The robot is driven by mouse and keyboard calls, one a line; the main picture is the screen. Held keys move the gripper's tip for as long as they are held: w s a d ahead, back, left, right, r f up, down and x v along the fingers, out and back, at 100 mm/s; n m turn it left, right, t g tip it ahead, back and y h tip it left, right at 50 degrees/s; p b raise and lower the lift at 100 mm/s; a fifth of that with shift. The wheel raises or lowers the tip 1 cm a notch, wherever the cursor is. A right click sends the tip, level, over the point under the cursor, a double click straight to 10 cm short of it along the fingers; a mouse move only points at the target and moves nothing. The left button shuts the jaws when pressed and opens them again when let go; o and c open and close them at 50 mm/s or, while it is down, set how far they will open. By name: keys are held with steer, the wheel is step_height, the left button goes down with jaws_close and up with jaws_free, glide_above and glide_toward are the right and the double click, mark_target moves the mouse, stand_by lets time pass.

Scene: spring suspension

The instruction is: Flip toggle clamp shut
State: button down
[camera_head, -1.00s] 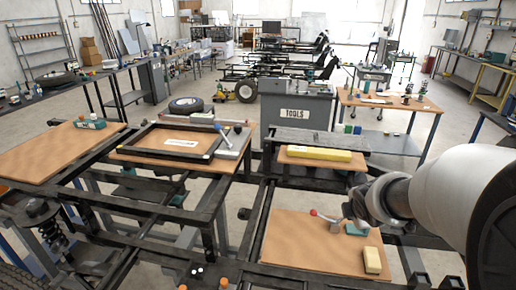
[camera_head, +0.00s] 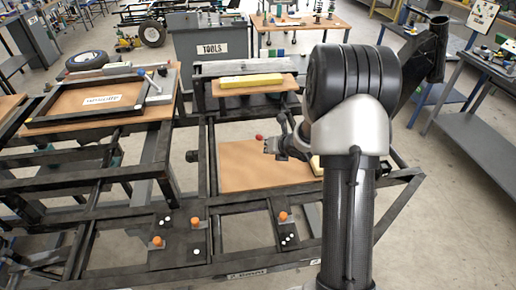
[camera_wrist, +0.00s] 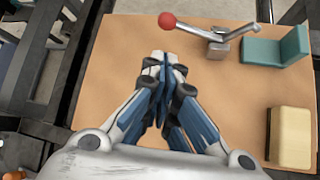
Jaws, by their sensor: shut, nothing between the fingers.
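The toggle clamp (camera_wrist: 217,48) stands on a wooden board (camera_wrist: 110,75) in the wrist view. Its lever runs left and ends in a red ball (camera_wrist: 167,20); a short metal arm rises to the right of its base. My gripper (camera_wrist: 163,62) is shut and empty over the board, to the lower left of the clamp, and appears apart from it.
A teal angled block (camera_wrist: 278,48) stands right of the clamp, and a pale yellow block (camera_wrist: 290,136) lies below it. Dark frame rails (camera_head: 212,165) border the board. A yellow bar (camera_head: 251,80) lies on a shelf behind. The board's left part is bare.

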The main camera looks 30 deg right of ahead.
steer(key=shift+f, duration=0.1)
steer(key=b+x, duration=0.1)
steer(key=x, duration=0.9)
steer(key=shift+a+r, duration=0.1)
steer(key=shift+r, duration=0.1)
